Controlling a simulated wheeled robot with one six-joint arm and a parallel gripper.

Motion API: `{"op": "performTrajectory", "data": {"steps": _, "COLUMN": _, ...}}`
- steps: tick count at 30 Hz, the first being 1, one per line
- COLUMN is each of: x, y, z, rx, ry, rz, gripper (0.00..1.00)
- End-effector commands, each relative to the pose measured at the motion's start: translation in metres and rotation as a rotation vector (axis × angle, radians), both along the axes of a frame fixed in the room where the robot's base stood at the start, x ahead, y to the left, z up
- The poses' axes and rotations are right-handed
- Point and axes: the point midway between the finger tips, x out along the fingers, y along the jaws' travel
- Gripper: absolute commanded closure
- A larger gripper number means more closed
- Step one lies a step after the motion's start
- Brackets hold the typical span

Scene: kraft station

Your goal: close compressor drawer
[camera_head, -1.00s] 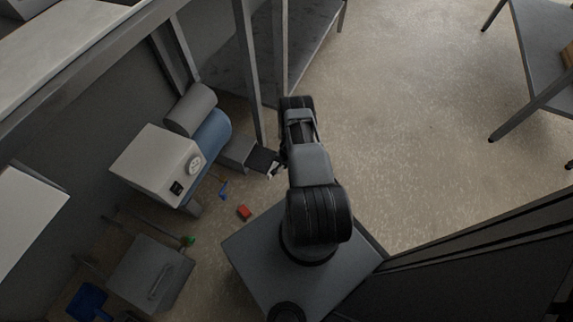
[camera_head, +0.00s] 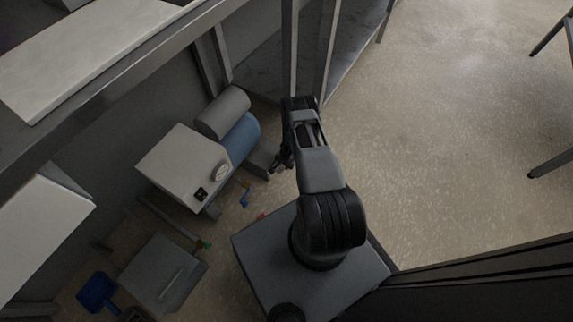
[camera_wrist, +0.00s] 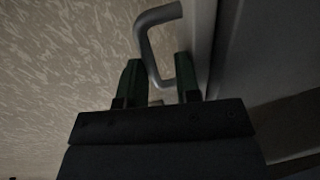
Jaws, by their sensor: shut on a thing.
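The compressor (camera_head: 187,165) has a white box with a dial, and a blue cylinder (camera_head: 241,138) beside it. Its grey drawer (camera_head: 263,157) shows at the right of the blue cylinder, just left of my arm. In the wrist view, a grey U-shaped drawer handle (camera_wrist: 147,42) stands off a grey front panel (camera_wrist: 199,40). My gripper (camera_wrist: 160,78) has its two dark green fingers on either side of the handle's lower part and is shut on it. In the head view my gripper (camera_head: 279,165) is at the drawer's outer end, partly hidden by my arm.
A grey box with a handle (camera_head: 165,273) and a blue dustpan (camera_head: 97,291) lie at lower left. Small blue (camera_head: 244,200), green (camera_head: 205,245) and red (camera_head: 262,216) items lie on the floor. A grey shelf (camera_head: 352,52) stands behind my arm. Open floor lies to the right.

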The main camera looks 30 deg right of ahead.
Motion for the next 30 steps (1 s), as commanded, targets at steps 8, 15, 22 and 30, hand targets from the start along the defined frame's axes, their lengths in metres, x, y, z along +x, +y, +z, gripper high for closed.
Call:
{"op": "performTrajectory", "data": {"steps": 8, "x": -0.002, "y": -0.003, "z": 0.004, "rx": 0.002, "ry": 0.001, "rz": -0.004, "gripper": 0.62}}
{"op": "performTrajectory", "data": {"steps": 15, "x": -0.008, "y": -0.008, "z": 0.045, "rx": 0.002, "ry": 0.001, "rz": -0.010, "gripper": 0.62}}
{"op": "performTrajectory", "data": {"steps": 22, "x": -0.015, "y": -0.010, "z": 0.091, "rx": 0.001, "ry": 0.001, "rz": -0.007, "gripper": 0.62}}
{"op": "performTrajectory", "data": {"steps": 30, "x": -0.020, "y": -0.012, "z": 0.125, "rx": 0.001, "ry": -0.001, "rz": -0.001, "gripper": 0.62}}
